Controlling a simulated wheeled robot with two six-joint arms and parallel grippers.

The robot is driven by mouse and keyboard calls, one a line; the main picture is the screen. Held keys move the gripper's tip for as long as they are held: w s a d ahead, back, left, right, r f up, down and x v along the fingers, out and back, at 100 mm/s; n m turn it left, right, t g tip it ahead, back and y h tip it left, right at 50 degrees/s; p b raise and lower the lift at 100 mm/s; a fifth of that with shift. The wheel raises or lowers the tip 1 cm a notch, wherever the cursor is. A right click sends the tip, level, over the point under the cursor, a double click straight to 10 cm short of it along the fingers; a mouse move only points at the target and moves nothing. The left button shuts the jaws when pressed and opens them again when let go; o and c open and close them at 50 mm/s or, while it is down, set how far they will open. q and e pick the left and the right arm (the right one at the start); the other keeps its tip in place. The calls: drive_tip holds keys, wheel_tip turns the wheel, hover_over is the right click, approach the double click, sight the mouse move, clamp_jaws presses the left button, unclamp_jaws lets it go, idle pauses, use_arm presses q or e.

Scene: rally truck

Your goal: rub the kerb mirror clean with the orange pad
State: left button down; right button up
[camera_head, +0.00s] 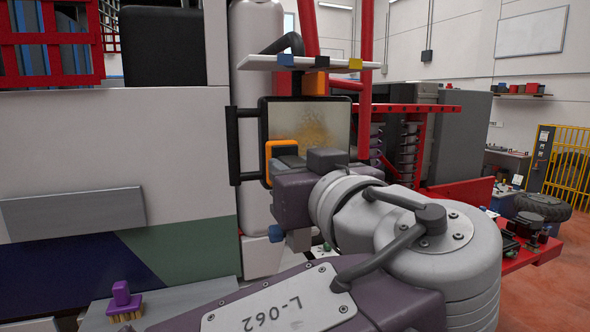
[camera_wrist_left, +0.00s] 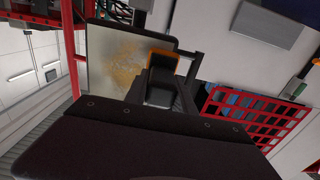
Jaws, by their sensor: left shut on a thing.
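The kerb mirror (camera_head: 333,128) is a rectangle in a dark frame, upright beside the pale truck body. A brown-yellow smear covers its middle and lower part. The mirror also shows in the left wrist view (camera_wrist_left: 102,62), with the smear towards its right. My left gripper (camera_head: 287,156) is shut on the orange pad (camera_head: 268,149), at the lower left of the mirror. The dark fingers hide most of the pad; its orange edge shows in the left wrist view (camera_wrist_left: 164,51). I cannot tell whether the pad touches the glass. My right gripper is not in view.
A white shelf (camera_head: 330,64) with coloured blocks is above the mirror. A black handle (camera_head: 233,146) stands left of it, and red posts (camera_head: 366,60) rise on its right. A purple brush (camera_head: 122,300) rests on a grey step at lower left.

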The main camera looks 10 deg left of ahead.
use_arm(q)
drive_tip(key=shift+w+a, duration=0.35)
drive_tip(key=shift+w, duration=0.3)
